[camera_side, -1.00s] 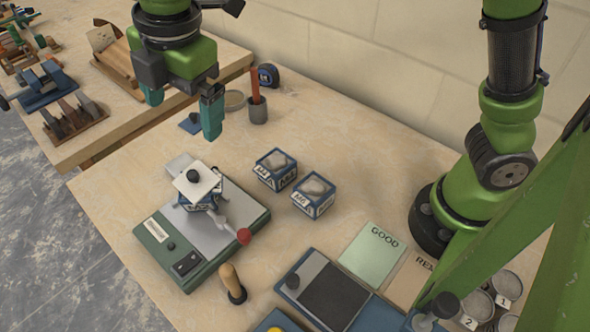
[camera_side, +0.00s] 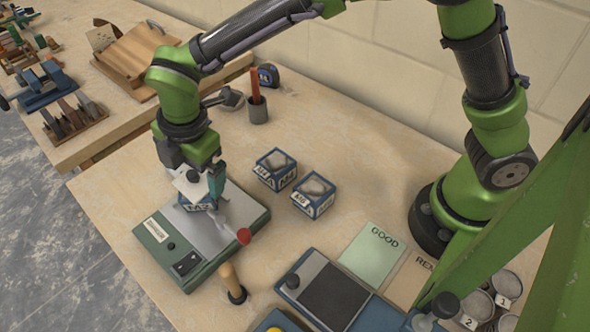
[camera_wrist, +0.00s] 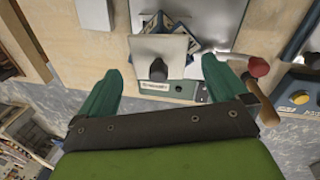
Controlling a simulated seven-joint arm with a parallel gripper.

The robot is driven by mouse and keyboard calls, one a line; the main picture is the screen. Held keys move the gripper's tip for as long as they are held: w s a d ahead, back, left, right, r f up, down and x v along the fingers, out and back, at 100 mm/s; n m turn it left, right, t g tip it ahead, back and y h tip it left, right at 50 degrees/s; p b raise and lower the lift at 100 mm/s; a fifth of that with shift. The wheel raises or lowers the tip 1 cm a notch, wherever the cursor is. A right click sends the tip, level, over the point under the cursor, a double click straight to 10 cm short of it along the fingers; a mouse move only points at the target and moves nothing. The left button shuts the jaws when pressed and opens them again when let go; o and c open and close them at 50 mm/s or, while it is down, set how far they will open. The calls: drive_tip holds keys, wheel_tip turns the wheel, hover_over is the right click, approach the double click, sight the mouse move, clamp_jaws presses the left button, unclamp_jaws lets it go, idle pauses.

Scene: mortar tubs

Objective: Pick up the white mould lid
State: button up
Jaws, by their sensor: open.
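The white mould lid (camera_wrist: 172,48) is a square plate with a dark knob (camera_wrist: 158,70) in its middle. In the side view the lid (camera_side: 188,186) sits on a blue-edged mould (camera_side: 197,207) on the green-framed machine (camera_side: 163,258). My gripper (camera_wrist: 160,85) is open, and in the wrist view its two green fingers lie on either side of the knob, apart from it. In the side view my gripper (camera_side: 196,178) is low at the lid and partly hides it. Whether a finger touches the lid cannot be told.
A lever with a red ball (camera_side: 244,236) sticks out on the machine's right. Two filled blue moulds (camera_side: 275,170) (camera_side: 314,196) stand to the right. A wooden-handled tool (camera_side: 233,283) stands in front. The tabletop behind is mostly clear.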

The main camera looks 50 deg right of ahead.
drive_tip(key=shift+w+f, duration=0.15)
drive_tip(key=shift+f, duration=0.7)
drive_tip(key=c, duration=1.2)
drive_tip(key=shift+r, duration=0.5)
wheel_tip(320, 180, up, 3)
drive_tip(key=shift+d, duration=0.15)
drive_tip(key=shift+s+d+r+m+g, duration=0.85)
drive_tip(key=shift+s+d+r, duration=0.9)
drive_tip(key=shift+s+d, duration=3.45)
drive_tip(key=shift+y, duration=0.4)
drive_tip(key=w+a, duration=0.3)
drive_tip(key=w, duration=0.1)
drive_tip(key=w+a+f, duration=0.1)
drive_tip(key=w+a, duration=0.2)
drive_tip(key=w, duration=0.1)
drive_tip(key=w+a, duration=0.3)
drive_tip(key=w, duration=0.1)
drive_tip(key=shift+a+f, duration=0.15)
drive_tip(key=shift+a, duration=0.15)
drive_tip(key=shift+w+a+g, duration=0.1)
drive_tip(key=shift+w+g, duration=0.05)
drive_tip(key=shift+g, duration=0.1)
drive_tip(key=shift+f, duration=1.75)
